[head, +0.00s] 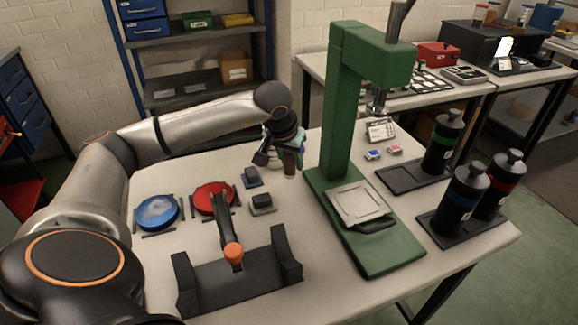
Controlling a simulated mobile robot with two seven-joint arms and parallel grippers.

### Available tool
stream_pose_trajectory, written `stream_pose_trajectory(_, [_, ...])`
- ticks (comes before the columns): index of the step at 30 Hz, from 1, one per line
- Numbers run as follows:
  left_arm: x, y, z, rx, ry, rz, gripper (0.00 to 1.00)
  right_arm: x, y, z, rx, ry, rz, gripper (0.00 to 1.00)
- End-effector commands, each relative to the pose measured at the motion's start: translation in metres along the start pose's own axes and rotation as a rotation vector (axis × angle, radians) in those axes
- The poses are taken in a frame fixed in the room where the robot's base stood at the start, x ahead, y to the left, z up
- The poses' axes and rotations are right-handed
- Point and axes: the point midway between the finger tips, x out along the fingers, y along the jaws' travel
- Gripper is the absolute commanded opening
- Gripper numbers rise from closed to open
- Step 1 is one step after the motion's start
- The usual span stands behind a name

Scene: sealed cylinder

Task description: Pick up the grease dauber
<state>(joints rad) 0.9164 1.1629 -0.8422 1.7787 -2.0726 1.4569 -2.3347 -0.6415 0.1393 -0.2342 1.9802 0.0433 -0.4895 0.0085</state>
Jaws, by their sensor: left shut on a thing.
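My left gripper (279,154) is at the back of the white table, left of the green press, pointing down. It is shut on a small brown upright piece (290,164), which looks like the grease dauber. The fingers and wrist hide much of it, and I cannot tell whether its lower end is clear of the table. A pale round thing (273,163) shows partly behind the gripper. My right gripper is not in view.
The green press (340,110) stands close to the gripper's right. Red (214,197) and blue (157,212) discs, two small dark blocks and a black cradle (240,285) with an orange-tipped lever lie in front. Several bottles stand at the right.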

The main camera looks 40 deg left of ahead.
Motion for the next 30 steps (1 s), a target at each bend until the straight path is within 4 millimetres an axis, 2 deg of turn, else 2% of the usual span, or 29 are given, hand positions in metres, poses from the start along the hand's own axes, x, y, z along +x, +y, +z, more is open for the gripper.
stream_pose_trajectory(3, [-0.031, 0.013, 0.005, 0.004, 0.005, 0.001, 0.0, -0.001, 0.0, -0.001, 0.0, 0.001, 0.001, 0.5])
stream_pose_trajectory(9, [-0.057, 0.037, 0.03, 0.004, 0.003, 0.001, 0.0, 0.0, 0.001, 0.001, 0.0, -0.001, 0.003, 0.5])
stream_pose_trajectory(15, [-0.078, 0.055, 0.047, 0.003, 0.002, 0.002, 0.0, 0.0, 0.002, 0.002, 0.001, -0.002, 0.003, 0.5])
stream_pose_trajectory(21, [-0.087, 0.062, 0.055, 0.0, 0.0, 0.0, 0.0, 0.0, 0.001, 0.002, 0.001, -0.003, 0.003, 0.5])
stream_pose_trajectory(30, [-0.089, 0.064, 0.057, -0.001, -0.001, 0.0, 0.0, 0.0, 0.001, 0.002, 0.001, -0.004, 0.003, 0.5])
